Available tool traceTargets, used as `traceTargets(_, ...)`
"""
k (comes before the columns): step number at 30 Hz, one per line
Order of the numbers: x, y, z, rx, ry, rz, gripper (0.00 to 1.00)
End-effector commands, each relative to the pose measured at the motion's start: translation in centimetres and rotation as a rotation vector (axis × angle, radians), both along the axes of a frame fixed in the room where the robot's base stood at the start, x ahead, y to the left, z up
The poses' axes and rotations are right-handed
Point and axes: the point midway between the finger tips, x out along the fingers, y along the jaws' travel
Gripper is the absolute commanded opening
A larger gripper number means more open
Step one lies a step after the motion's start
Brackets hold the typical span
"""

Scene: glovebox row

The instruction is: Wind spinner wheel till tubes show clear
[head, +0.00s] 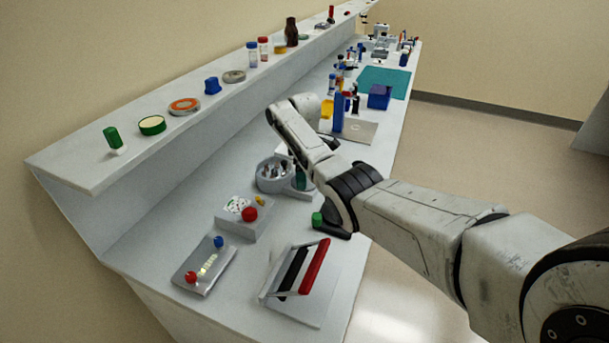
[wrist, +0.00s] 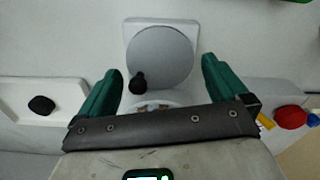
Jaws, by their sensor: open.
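The spinner shows in the head view as a round grey tub (head: 268,186) on the bench, with several small tubes (head: 277,171) standing in it. Whether they are clear or cloudy is too small to tell. In the wrist view a grey disc wheel (wrist: 162,50) sits on a pale base, with a black crank knob (wrist: 137,83) at its lower left. My gripper (wrist: 160,72) is open, its green fingers on either side of the lower wheel, with nothing held between them. In the head view a green finger (head: 300,178) shows beside the tub, partly hidden by my arm.
A box with a red button (head: 250,214) stands nearer on the bench; red (wrist: 290,117) shows at right in the wrist view. A white plate with a black knob (wrist: 41,105) lies left there. A red-and-black-barred rack (head: 298,268) stands in front. A shelf (head: 75,172) runs along the wall.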

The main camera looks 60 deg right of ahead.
Motion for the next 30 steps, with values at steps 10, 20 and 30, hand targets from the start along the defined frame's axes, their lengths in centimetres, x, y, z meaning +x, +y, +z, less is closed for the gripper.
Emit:
traceTargets(10, 0.0, 0.0, -1.9, -0.001, 0.000, 0.000, 1.00)
traceTargets(20, 0.0, 0.0, -1.9, -0.001, -0.001, 0.000, 0.86)
traceTargets(30, 0.0, 0.0, -1.9, -0.001, -0.001, -0.001, 0.61)
